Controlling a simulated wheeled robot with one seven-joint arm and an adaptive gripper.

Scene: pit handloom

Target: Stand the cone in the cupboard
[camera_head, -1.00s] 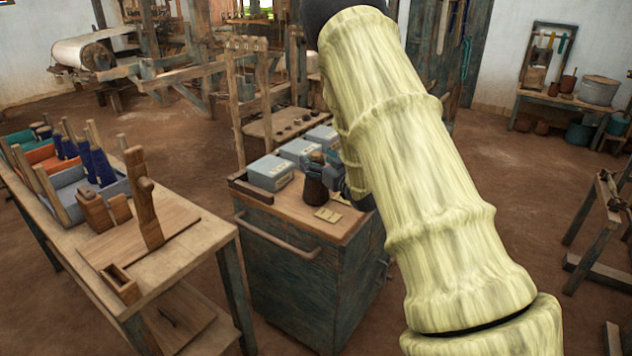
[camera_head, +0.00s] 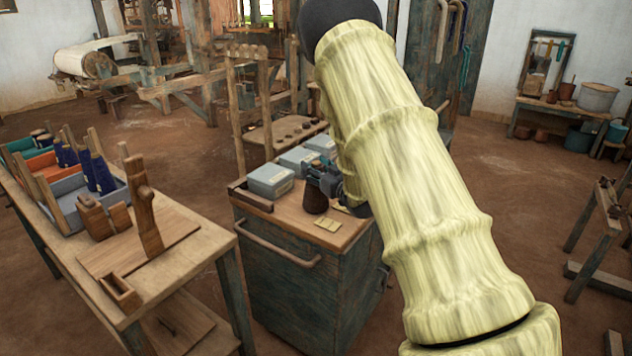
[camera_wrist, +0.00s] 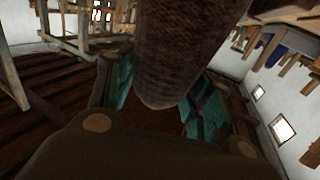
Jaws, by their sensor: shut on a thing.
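My gripper (camera_head: 322,178) is shut on a dark brown, textured cone (camera_head: 316,201), with teal finger pads on its sides. The cone also fills the upper middle of the wrist view (camera_wrist: 185,50), between the pads of my gripper (camera_wrist: 160,105). In the head view the cone is at the worn blue-green cabinet (camera_head: 290,290), over its wooden top; I cannot tell if it touches the top. A taller blue-green door or cupboard front (camera_head: 480,60) stands at the back. My pale arm hides part of the cabinet's right side.
Grey boxes (camera_head: 270,181) line the cabinet top's back left, and a small yellowish card (camera_head: 328,224) lies near its front. A wooden table (camera_head: 190,262) with trays of blue spools (camera_head: 101,172) stands left. A loom frame is behind. Floor shows between table and cabinet.

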